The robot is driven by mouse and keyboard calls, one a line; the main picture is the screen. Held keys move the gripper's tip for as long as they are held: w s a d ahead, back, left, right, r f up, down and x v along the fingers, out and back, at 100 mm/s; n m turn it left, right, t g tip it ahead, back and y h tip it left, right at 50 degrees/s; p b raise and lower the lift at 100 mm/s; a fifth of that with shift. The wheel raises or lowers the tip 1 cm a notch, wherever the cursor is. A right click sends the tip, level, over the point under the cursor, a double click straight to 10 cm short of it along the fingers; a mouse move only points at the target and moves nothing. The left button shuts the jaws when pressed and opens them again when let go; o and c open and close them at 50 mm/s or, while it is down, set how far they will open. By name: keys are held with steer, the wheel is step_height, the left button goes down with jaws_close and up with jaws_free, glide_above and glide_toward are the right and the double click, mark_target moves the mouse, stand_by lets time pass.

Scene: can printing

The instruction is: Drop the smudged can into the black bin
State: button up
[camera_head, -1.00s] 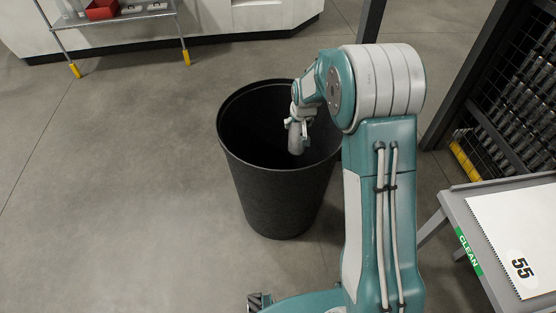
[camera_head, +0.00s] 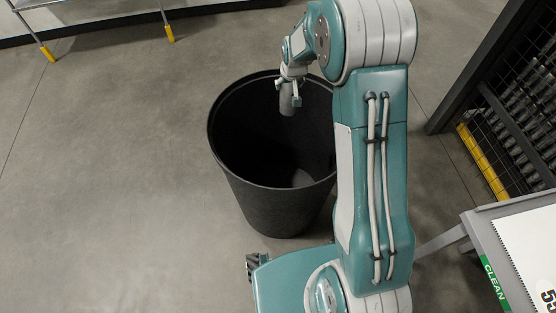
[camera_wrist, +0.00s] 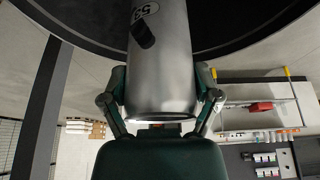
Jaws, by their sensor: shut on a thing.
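The black bin (camera_head: 275,205) stands on the floor left of my arm, open at the top. My gripper (camera_head: 289,84) is over the far part of its mouth, pointing down. It is shut on a silver can (camera_head: 289,100), which hangs over the opening. In the wrist view the can (camera_wrist: 160,75) sits between both fingers of my gripper (camera_wrist: 160,108). It shows a dark smudge beside an oval label with a number, partly cut off by the frame's edge. The bin's dark rim (camera_wrist: 235,45) arcs behind the can. A pale round patch shows inside the bin at its bottom.
A grey table (camera_head: 490,235) with a green CLEAN label and a white numbered sheet stands at the lower right. A dark mesh rack (camera_head: 510,110) is at the right. A shelf with yellow feet (camera_head: 48,54) is at the upper left. The left floor is clear.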

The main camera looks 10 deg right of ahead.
mark_target(289, 98)
steer(key=shift+s+f, duration=0.1)
steer(key=shift+f, duration=2.8)
steer(key=o, duration=0.7)
steer(key=shift+c, duration=0.2)
steer(key=v, duration=1.2)
